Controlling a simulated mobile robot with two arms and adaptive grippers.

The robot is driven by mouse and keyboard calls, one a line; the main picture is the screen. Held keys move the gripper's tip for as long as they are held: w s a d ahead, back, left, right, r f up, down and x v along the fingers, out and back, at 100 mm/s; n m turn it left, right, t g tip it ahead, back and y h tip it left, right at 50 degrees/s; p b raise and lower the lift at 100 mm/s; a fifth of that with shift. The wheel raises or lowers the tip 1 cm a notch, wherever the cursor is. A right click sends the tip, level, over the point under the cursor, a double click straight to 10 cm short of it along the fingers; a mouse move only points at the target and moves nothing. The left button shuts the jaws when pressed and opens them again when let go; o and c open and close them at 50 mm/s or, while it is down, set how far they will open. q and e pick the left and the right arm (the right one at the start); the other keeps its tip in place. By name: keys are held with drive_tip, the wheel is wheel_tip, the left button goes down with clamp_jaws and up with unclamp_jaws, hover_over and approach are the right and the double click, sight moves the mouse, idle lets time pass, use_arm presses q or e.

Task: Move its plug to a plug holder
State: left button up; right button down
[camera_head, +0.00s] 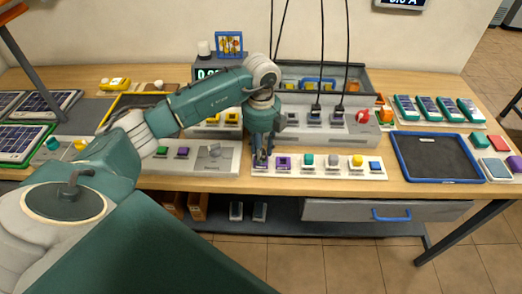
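My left gripper (262,158) points down over the left end of a white strip (320,171) at the front of the bench. The strip carries a row of small coloured blocks, among them purple (283,162), teal (308,160), yellow (357,161) and blue (375,165). Three black cables hang from above. Two end in dark plugs (315,110) (339,112) on the grey panel behind the strip. The leftmost cable (278,30) passes behind my arm, and its lower end is hidden. I cannot tell whether the fingers hold anything. My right gripper is out of view.
A white panel (200,158) with a grey switch lies left of the strip. A red knob (362,115) sits on the panel behind. A blue-rimmed tray (393,150) lies to the right, with several teal blocks beyond it. A drawer (350,211) is below the bench top.

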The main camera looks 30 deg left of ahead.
use_arm(q)
wheel_tip(320, 180, up, 11)
drive_tip(key=p, duration=0.7)
drive_tip(key=shift+f, duration=0.2)
drive_tip(key=shift+d, duration=0.1)
idle(0.4)
